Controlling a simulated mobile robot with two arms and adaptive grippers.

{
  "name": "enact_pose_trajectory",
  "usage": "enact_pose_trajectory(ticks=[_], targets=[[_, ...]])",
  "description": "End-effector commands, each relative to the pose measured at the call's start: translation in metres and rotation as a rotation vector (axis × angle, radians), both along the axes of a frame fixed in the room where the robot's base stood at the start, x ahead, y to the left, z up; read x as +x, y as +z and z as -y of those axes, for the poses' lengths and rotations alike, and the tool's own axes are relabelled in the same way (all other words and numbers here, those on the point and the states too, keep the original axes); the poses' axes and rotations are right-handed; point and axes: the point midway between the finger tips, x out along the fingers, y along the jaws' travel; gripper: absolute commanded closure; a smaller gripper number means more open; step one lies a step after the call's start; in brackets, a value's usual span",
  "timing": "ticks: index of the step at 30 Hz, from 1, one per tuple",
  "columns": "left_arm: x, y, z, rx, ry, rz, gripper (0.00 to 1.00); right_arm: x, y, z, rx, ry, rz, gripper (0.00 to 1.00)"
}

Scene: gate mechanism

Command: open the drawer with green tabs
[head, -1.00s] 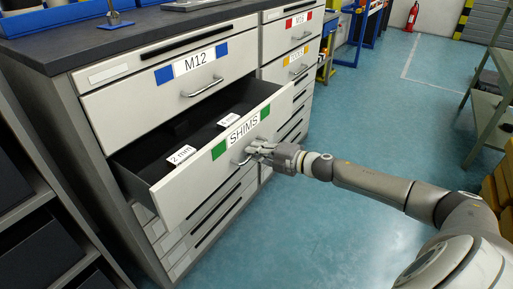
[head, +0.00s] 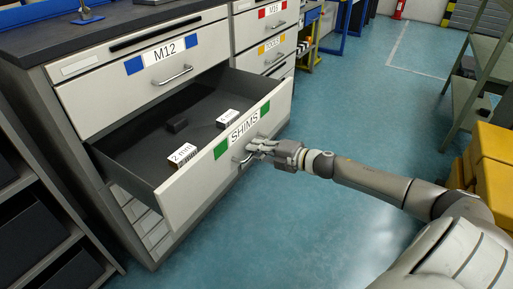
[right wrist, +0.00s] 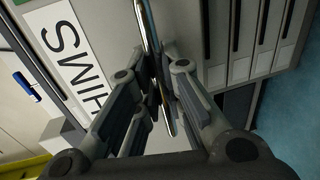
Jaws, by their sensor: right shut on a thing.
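The SHIMS drawer (head: 200,190) has a green tab on each side of its label and stands well out of the cabinet. Inside it lie a box labelled 2 mm (head: 183,157), another small labelled box (head: 228,118) and a small dark block (head: 177,125). My right gripper (head: 253,150) is shut on the drawer's metal handle (head: 240,160). In the right wrist view its fingers (right wrist: 160,100) close around the handle bar (right wrist: 150,40). The left gripper is out of view.
The M12 drawer (head: 120,90), with blue tabs, is shut above. Drawers with red and yellow tabs (head: 275,30) are shut to the right. A dark shelf rack (head: 40,200) stands close at the left. Yellow crates (head: 490,165) stand at the right. The blue floor (head: 350,110) between is clear.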

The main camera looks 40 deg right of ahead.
Motion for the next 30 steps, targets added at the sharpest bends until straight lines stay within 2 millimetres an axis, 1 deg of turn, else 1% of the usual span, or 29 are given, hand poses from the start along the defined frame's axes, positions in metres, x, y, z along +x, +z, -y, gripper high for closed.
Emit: enact_pose_trajectory(ticks=[7,8,12,23,26,30], targets=[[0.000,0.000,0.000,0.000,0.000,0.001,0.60,0.000,-0.001,-0.001,0.001,0.001,-0.001,1.00],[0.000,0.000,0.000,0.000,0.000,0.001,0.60,0.000,-0.001,-0.001,0.001,0.001,-0.001,0.87],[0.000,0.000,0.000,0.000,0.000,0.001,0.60,0.000,-0.001,-0.001,0.001,0.001,-0.001,0.69],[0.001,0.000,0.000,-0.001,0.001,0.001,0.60,-0.001,0.000,0.000,0.000,0.000,-0.001,0.68],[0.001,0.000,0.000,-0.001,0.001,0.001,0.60,-0.005,0.000,0.002,0.000,0.001,-0.002,0.68],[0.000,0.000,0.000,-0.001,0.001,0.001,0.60,-0.016,0.001,0.006,-0.001,0.000,-0.004,0.68]])
